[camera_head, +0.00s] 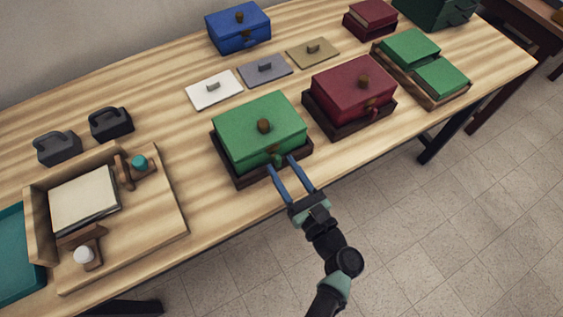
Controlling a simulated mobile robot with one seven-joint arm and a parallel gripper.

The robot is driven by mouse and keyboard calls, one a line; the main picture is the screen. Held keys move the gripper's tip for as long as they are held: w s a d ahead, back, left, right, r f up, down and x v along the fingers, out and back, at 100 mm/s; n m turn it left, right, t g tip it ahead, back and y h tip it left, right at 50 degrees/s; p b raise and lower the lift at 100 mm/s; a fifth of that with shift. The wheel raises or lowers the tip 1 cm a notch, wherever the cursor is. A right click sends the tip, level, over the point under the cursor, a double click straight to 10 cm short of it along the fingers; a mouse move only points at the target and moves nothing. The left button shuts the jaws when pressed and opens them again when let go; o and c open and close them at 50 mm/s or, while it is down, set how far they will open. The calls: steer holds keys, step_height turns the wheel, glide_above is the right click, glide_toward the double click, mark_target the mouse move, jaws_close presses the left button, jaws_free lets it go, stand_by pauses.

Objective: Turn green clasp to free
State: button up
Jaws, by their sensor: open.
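I cannot tell whether the fingers touch the clasp. The fingertips partly hide the lower front of the box.
A dark red box (352,88) in a dark tray stands close to the right. A wooden fixture (150,220) is at the left. A blue box (238,27) and several flat plates (214,89) lie behind. Green books (411,48) lie at the right.

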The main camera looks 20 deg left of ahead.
steer(key=shift+w+a, duration=0.45)
steer(key=shift+a, duration=0.15)
jaws_close()
